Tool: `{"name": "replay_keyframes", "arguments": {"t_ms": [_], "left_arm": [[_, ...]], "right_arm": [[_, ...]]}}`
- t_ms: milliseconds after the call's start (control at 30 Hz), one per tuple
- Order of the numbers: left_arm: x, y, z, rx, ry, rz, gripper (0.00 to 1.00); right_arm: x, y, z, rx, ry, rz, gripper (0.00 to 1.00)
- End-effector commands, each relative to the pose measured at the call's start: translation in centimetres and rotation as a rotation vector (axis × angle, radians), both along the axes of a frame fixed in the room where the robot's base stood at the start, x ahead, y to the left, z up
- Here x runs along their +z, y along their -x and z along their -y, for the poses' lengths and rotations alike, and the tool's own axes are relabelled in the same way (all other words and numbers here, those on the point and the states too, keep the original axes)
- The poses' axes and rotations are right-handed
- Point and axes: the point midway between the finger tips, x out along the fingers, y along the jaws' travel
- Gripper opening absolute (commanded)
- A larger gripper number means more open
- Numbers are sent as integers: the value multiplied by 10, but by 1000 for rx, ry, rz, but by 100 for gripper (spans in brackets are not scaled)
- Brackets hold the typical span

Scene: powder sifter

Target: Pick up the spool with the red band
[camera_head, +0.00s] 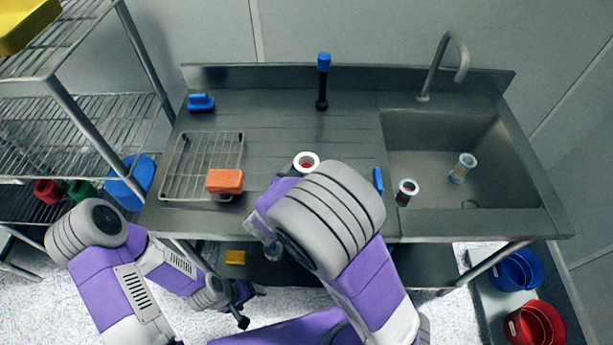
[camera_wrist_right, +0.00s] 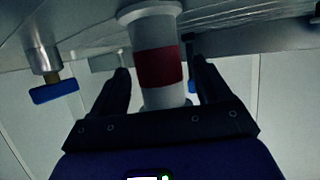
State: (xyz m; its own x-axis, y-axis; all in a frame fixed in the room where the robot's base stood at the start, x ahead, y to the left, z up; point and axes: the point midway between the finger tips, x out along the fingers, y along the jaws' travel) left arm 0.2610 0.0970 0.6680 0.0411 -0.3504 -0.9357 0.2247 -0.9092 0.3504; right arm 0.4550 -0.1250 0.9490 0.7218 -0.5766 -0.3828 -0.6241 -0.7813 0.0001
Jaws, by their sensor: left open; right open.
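The spool with the red band (camera_wrist_right: 152,36) is white with flared ends and fills the centre of the right wrist view. In the head view its top (camera_head: 306,161) shows on the counter, just behind my right arm. My right gripper (camera_wrist_right: 158,70) is open, with one dark finger on each side of the spool's lower part as pictured; I cannot tell whether they touch it. In the head view my right forearm hides most of that gripper. My left gripper (camera_head: 246,306) is open and empty, low in front of the counter.
A blue object (camera_head: 378,180) lies between. A wire rack (camera_head: 185,165) and orange block (camera_head: 225,181) are left. The counter's back middle is mostly clear.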

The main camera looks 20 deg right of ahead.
Motion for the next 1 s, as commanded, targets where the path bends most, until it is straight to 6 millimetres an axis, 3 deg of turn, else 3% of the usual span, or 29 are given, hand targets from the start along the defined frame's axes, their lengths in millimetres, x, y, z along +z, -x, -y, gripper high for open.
{"name": "replay_keyframes", "arguments": {"t_ms": [133, 367, 800, 1000], "left_arm": [[-6, 0, 0, 0, 0, 0, 79], [-5, 0, 0, 0, 0, 0, 79], [-6, 0, 0, 0, 0, 0, 79], [-5, 0, 0, 0, 0, 0, 79]], "right_arm": [[-6, -11, 9, -1, 0, 0, 77], [-6, -12, 10, 0, 1, -1, 77], [-6, -11, 9, 0, 0, 0, 13], [-5, -12, 9, 1, 0, 1, 13]]}}
